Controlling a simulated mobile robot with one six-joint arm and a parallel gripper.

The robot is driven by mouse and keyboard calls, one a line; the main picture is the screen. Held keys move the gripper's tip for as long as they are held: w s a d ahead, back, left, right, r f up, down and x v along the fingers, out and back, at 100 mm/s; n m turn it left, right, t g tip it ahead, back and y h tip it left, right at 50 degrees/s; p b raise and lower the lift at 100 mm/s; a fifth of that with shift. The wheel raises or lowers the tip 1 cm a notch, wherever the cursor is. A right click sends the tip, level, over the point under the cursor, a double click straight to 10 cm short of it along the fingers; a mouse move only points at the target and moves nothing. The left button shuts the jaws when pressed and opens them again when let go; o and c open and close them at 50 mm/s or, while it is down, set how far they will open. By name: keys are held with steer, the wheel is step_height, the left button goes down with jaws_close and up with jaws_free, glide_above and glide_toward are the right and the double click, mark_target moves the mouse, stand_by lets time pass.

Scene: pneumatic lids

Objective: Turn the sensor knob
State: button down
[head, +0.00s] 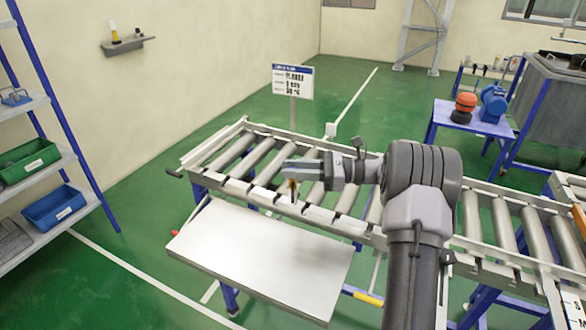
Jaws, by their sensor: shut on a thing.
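My gripper (290,171) reaches in from the right over the roller conveyor (233,186), above its near rail. Its jaws are shut on a small part at the rail, which I take to be the sensor knob; the jaws hide most of it. A small orange and dark upright piece (292,188) shows just below the jaws. I cannot tell which way the knob is turned.
A bare white table (260,262) stands in front of the conveyor. A sign (293,82) stands behind it. A shelf with a green bin (28,162) and a blue bin (54,208) is at left. A blue table (470,118) stands at back right.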

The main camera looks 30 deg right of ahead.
steer(key=shift+n+g+y, duration=1)
steer(key=shift+n+g, duration=0.5)
steer(key=shift+g, duration=1.1)
steer(key=c, duration=1.1)
jaws_free()
steer(key=shift+c, duration=0.2)
steer(key=shift+p, duration=0.3)
